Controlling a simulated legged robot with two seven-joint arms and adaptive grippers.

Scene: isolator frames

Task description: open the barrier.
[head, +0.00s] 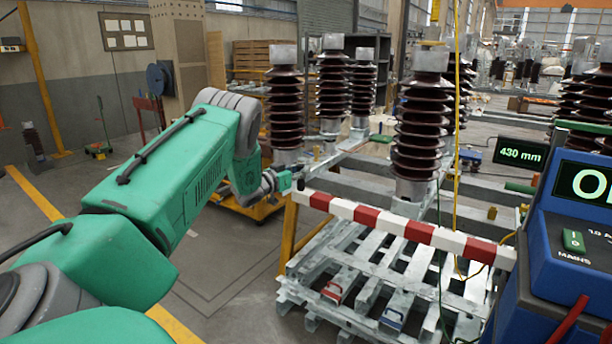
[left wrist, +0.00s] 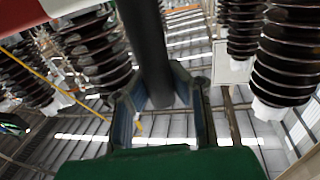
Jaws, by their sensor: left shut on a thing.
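The barrier (head: 391,225) is a red and white striped bar. It runs from my left gripper down to the right, in front of the insulator stacks. Its yellow post (head: 288,232) stands below its left end. My left gripper (head: 296,181) is at that left end. In the left wrist view its fingers (left wrist: 163,118) are closed around a dark round handle (left wrist: 146,45). A piece of the striped bar (left wrist: 68,7) shows at the top left there. How the handle joins the bar is hidden. My right gripper is not in view.
Tall brown insulators (head: 419,130) stand on a grey metal frame behind the barrier. Grey pallet-like slats (head: 350,290) lie below it. A blue device (head: 572,235) is at the right, with a 430 mm display (head: 521,154) beside it. The floor at left is mostly clear.

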